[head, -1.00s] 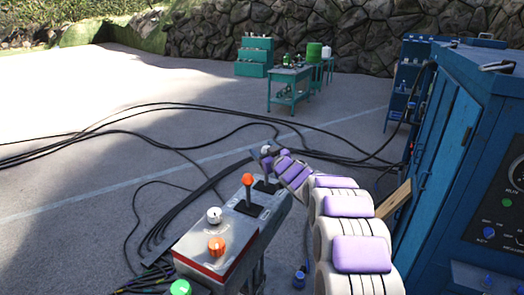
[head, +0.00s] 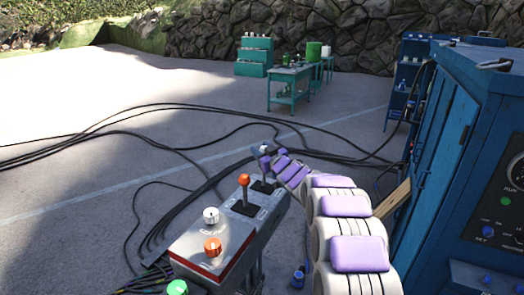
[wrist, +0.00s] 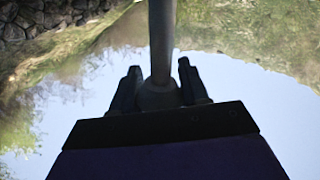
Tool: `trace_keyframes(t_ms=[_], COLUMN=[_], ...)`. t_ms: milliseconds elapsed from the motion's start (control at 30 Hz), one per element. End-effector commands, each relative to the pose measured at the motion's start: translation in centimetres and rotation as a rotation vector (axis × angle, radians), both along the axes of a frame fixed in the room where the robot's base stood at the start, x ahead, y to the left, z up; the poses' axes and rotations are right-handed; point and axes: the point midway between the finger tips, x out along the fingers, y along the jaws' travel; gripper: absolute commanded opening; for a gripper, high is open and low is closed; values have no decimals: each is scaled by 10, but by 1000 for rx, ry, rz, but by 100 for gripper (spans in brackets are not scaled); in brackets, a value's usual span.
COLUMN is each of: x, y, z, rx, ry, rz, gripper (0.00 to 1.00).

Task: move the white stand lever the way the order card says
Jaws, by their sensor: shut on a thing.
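The white stand lever (head: 264,149) is the far lever on the grey control stand (head: 262,222), past the orange-knobbed lever (head: 244,180). Its pale knob shows just above my gripper (head: 266,162). My gripper reaches in from the right and is shut on the lever. In the wrist view, the lever's grey shaft (wrist: 162,40) runs between the two dark fingers of my gripper (wrist: 160,88). The fingers partly hide the lever in the head view. I see no readable order card in these views.
The stand also carries a white knob (head: 211,215), an orange knob (head: 213,246) and a green button (head: 177,288). A blue cabinet (head: 440,170) stands close on the right. Black cables (head: 150,108) cross the pavement. A green table (head: 290,85) stands far behind.

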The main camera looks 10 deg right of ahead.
Motion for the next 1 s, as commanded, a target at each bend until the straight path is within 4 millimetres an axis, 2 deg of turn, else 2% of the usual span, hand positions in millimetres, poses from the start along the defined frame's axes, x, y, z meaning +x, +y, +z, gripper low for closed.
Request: trace_keyframes(t_ms=[333, 533, 1000], x=[4, 11, 26], y=[1, 11, 30], z=[-2, 0, -9], rx=[-21, -84, -224], ry=[22, 66, 170], rz=[-3, -2, -3], gripper=[0, 0, 0])
